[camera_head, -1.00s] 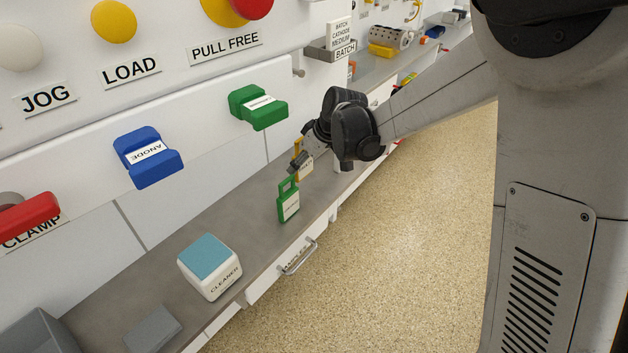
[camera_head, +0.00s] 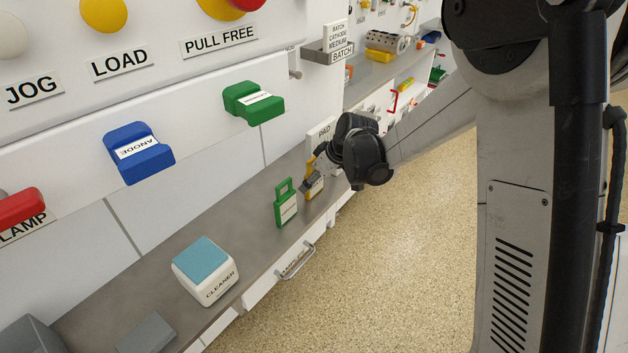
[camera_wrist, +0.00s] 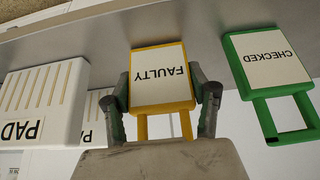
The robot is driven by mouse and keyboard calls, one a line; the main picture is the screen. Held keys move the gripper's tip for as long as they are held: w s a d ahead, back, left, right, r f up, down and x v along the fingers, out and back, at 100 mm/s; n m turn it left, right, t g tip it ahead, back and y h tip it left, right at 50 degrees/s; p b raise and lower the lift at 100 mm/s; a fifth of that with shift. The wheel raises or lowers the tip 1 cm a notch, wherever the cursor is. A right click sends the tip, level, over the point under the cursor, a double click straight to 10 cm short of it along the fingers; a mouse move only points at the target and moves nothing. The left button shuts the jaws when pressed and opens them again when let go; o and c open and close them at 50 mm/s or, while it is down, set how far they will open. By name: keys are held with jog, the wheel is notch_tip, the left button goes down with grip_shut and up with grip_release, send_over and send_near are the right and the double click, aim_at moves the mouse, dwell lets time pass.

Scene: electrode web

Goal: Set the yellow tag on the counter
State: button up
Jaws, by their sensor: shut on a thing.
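The yellow tag (camera_wrist: 160,78), with a white label reading FAULTY, is between the two fingers of my gripper (camera_wrist: 163,105) in the wrist view. The fingers are shut on its sides near the handle end. In the head view the yellow tag (camera_head: 314,186) is at the grey counter (camera_head: 243,236), just right of the green tag; whether its base touches the counter I cannot tell. My gripper (camera_head: 310,180) partly covers it there. The green tag (camera_head: 286,204) stands upright on the counter; its label reads CHECKED in the wrist view (camera_wrist: 268,62).
A white PAD box (camera_wrist: 40,103) stands beside the yellow tag, opposite the green tag. A CLEANER block (camera_head: 205,270) with a teal top and a grey block (camera_head: 147,335) are nearer on the counter. A drawer handle (camera_head: 297,262) juts out below the counter edge.

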jog(key=shift+f, duration=0.2)
jog(key=o, duration=1.2)
jog(key=shift+r, duration=0.1)
jog(key=shift+s+d+r, duration=0.1)
jog(key=shift+r, duration=0.3)
jog(key=s+d+r+m+t+h+p, duration=0.1)
jog(key=s+d+r, duration=0.35)
jog(key=r, duration=0.35)
jog(key=s+d+r+m+p, duration=0.1)
jog(key=s+d+r, duration=0.35)
jog(key=r, duration=0.35)
jog(key=s+d+r+m+t+h, duration=0.1)
jog(key=s+d+m, duration=0.1)
jog(key=s, duration=0.5)
jog(key=s+d+r+m+h, duration=0.1)
jog(key=s+d+m, duration=0.2)
jog(key=s+d, duration=0.2)
jog(key=s+d+r+m+t+h, duration=0.1)
jog(key=s+d+m, duration=0.2)
jog(key=s, duration=0.8)
jog(key=shift+d+r+t+h, duration=0.2)
jog(key=shift+d+t+h, duration=0.1)
jog(key=shift+d+h, duration=0.1)
